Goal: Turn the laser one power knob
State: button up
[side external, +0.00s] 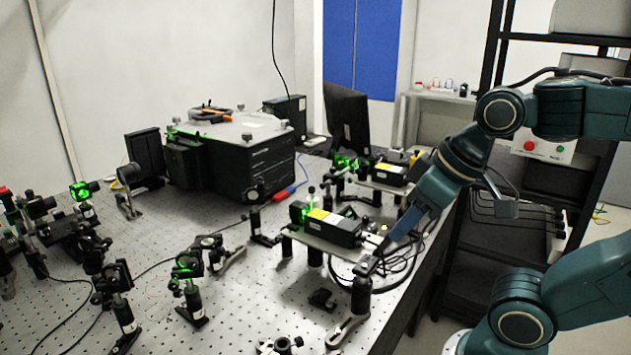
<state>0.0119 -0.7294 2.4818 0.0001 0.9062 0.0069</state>
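A black laser box with a yellow label (333,227) sits on a raised metal plate (302,236) near the right edge of the optical table. A second, similar laser box (389,174) sits on another raised plate behind it. I cannot tell which one is laser one. My gripper (386,247) points down and left, with its tip just right of the front laser's end, over the right end of that plate. No power knob can be made out clearly.
Black cables (400,262) loop below the gripper beside a post with a clamp foot (360,297). Several optic mounts stand on the left of the perforated table (245,318). A large black box (255,166) and a monitor (347,117) stand behind. A black rack (487,60) stands right.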

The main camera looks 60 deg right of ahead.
jog(key=w+d+r+m+g, duration=0.2)
jog(key=w+d+r+m, duration=0.1)
jog(key=w+d, duration=0.3)
jog(key=m+g, duration=0.4)
jog(key=m, duration=0.3)
send_over(366, 217)
notch_tip(366, 217, down, 6)
jog(key=shift+r, duration=0.15)
notch_tip(366, 217, down, 14)
jog(key=shift+r, duration=0.1)
grip_shut()
